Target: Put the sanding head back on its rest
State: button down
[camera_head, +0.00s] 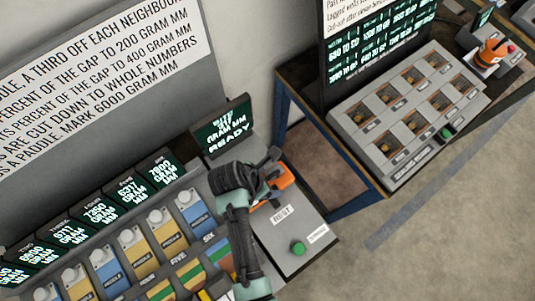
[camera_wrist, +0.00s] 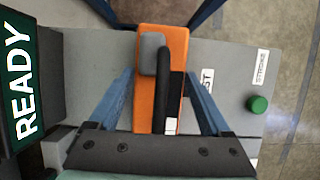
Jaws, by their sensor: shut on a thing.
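The sanding head (camera_head: 284,177) is an orange block with a grey pad and a black bar on top. It lies between the two blue fingers of my gripper (camera_wrist: 160,76) in the wrist view, where its orange body (camera_wrist: 147,110) fills the gap. My gripper (camera_head: 270,180) is shut on it, over the grey panel (camera_head: 265,235) at the right end of the console. A label (camera_head: 281,214) reading REST is on that panel, partly covered in the wrist view. The rest itself is hidden, and I cannot tell whether the sanding head touches the panel.
A green button (camera_head: 298,248) stands on the panel near its front corner. A screen reading READY (camera_head: 222,127) stands behind. Coloured paddles (camera_head: 196,213) line the console at left. A blue-legged table (camera_head: 335,190) with a slotted board (camera_head: 408,105) and another orange device (camera_head: 492,52) is at right.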

jog(key=shift+w+f, duration=0.1)
jog(key=shift+f, duration=0.35)
